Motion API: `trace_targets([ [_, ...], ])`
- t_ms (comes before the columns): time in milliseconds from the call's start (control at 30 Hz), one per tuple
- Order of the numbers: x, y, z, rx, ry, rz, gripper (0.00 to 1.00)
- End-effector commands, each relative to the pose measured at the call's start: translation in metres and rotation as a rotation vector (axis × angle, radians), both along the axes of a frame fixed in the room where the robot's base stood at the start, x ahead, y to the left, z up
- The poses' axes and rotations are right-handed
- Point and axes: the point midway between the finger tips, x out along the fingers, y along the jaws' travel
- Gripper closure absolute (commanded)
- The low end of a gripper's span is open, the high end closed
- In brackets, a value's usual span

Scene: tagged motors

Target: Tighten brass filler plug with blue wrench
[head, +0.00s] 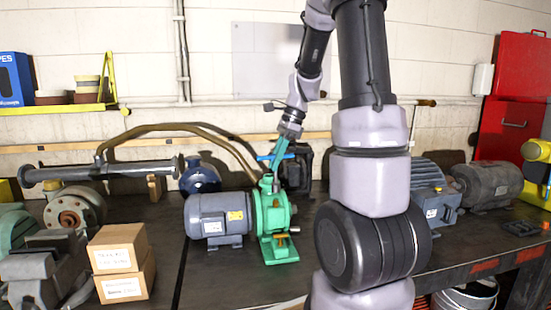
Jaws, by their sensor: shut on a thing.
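My gripper (283,146) is above the green pump (272,213), pointing down. It is shut on the blue wrench (264,158), which lies roughly level just over the pump's top. A small brass-coloured part (268,177), apparently the filler plug, shows at the top of the pump, beneath the wrench. At this size I cannot tell whether the wrench is seated on the plug or just above it. The pump is joined to a grey motor (213,216) on its left.
A brown hose (180,127) arches behind the pump. Two cardboard boxes (120,260) and a vise (45,270) stand at the front left. A blue-grey motor (432,193) and a dark grey motor (488,185) are on the right. The bench (225,285) is bare in front of the pump.

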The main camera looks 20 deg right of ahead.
Motion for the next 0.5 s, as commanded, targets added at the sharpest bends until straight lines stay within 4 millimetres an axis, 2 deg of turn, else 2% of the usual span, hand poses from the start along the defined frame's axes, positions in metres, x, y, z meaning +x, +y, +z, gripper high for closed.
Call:
trace_targets([
  [500,0.001,0.001,-0.013,0.000,0.001,0.990,1.00],
])
